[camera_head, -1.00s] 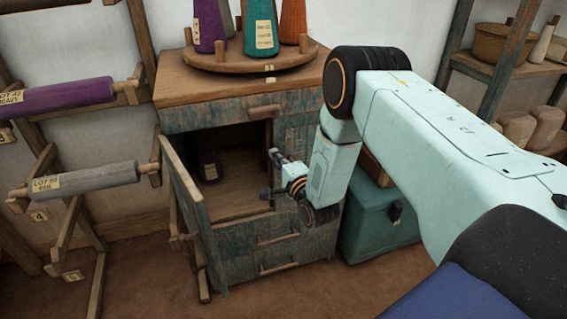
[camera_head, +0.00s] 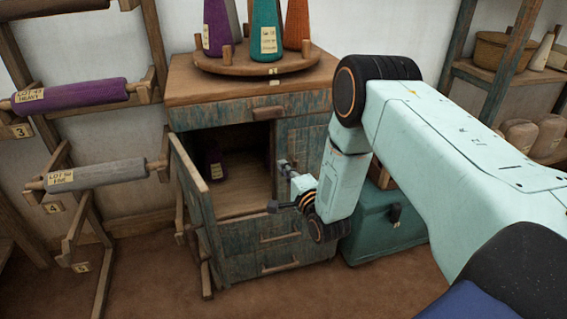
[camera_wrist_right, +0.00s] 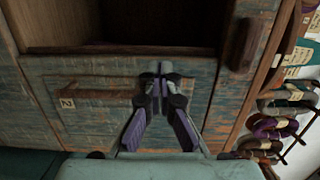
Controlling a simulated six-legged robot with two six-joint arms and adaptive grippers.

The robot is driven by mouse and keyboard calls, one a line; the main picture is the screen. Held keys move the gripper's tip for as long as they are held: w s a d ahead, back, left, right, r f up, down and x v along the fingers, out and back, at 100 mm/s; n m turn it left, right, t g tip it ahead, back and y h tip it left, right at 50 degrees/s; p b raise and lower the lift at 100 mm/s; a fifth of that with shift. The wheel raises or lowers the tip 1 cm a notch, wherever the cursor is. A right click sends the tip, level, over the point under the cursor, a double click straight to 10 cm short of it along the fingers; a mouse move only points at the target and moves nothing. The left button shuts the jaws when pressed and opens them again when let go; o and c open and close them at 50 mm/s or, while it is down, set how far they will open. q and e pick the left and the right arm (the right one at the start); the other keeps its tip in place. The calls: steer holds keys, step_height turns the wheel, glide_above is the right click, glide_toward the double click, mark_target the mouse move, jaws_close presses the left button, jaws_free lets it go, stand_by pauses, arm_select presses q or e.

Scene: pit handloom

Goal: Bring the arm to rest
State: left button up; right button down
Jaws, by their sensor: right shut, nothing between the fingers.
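My right arm reaches in from the right in the head view. My right gripper (camera_head: 284,166) is in front of the wooden cabinet, near the right side of its open compartment. In the right wrist view the gripper's two fingers (camera_wrist_right: 160,72) meet at their tips, shut with nothing between them. Behind them is a weathered blue cabinet front with a wooden handle. My left gripper is not in view.
A turntable (camera_head: 240,64) with cones stands on top. A teal chest (camera_head: 385,228) is at the right, and a rack with a purple roll (camera_head: 75,95) at the left.

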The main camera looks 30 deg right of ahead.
steer(key=s+a+p, duration=0.2)
steer(key=s, duration=0.6)
steer(key=s+a+f+n+g+y, duration=0.1)
steer(key=s+a+f+n+g, duration=0.3)
steer(key=s+f+n+g, duration=0.85)
steer(key=s+a+n+g, duration=0.2)
steer(key=s+n, duration=0.1)
steer(key=s, duration=0.8)
steer(key=s+a+n+g, duration=0.3)
steer(key=s, duration=0.8)
steer(key=shift+a+f+y+p, duration=0.15)
steer(key=shift+f+y+p, duration=0.15)
steer(key=shift+p, duration=0.15)
steer(key=shift+g, duration=0.25)
steer(key=shift+w, duration=0.1)
